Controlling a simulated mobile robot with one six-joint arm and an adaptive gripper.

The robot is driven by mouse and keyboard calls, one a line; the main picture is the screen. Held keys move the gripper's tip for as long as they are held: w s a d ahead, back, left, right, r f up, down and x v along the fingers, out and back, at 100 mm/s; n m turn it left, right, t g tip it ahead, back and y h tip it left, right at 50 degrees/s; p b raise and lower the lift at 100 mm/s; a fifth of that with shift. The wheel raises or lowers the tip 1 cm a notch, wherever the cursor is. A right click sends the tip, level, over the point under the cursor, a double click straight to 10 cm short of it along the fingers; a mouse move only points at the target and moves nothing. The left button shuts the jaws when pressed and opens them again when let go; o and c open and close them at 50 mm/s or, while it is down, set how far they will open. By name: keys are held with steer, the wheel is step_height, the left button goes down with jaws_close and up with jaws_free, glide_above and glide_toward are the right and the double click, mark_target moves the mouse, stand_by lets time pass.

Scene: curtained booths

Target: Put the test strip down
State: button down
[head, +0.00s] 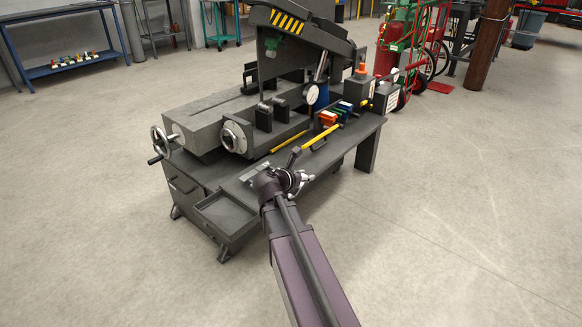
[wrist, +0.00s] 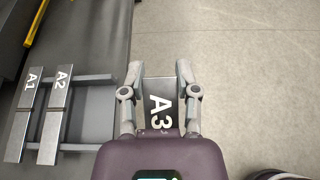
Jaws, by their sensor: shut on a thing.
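My gripper (wrist: 159,70) is shut on a flat grey metal strip marked A3 (wrist: 160,92), held between its two fingers. In the wrist view the strip shows against the floor, just right of the bench edge. In the head view my gripper (head: 292,182) is over the front edge of the dark machine bench; the held strip cannot be made out there. Two similar strips, A1 (wrist: 26,112) and A2 (wrist: 55,115), lie side by side across two dark bars (wrist: 88,79) on the bench, left of my gripper.
The bench top (head: 232,187) carries a grey machine (head: 215,118) with a handwheel, yellow bars (head: 319,137), coloured blocks (head: 328,117) and a dial gauge (head: 312,94). A shallow tray (head: 224,214) is at the front left. Open floor (head: 450,200) lies to the right.

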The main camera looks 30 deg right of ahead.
steer(key=w+d+f+b, duration=0.1)
steer(key=w+d, duration=0.4)
steer(key=w, duration=0.8)
steer(key=shift+w+f, duration=0.15)
steer(key=shift+w, duration=0.05)
steer(key=shift+d+f+b, duration=0.1)
steer(key=shift+f+b, duration=0.05)
steer(key=shift+b, duration=0.15)
steer(key=shift+f+b, duration=1.65)
steer(key=shift+f+b, duration=0.55)
steer(key=shift+f, duration=0.05)
steer(key=shift+c, duration=1.8)
jaws_free()
steer(key=shift+r, duration=0.15)
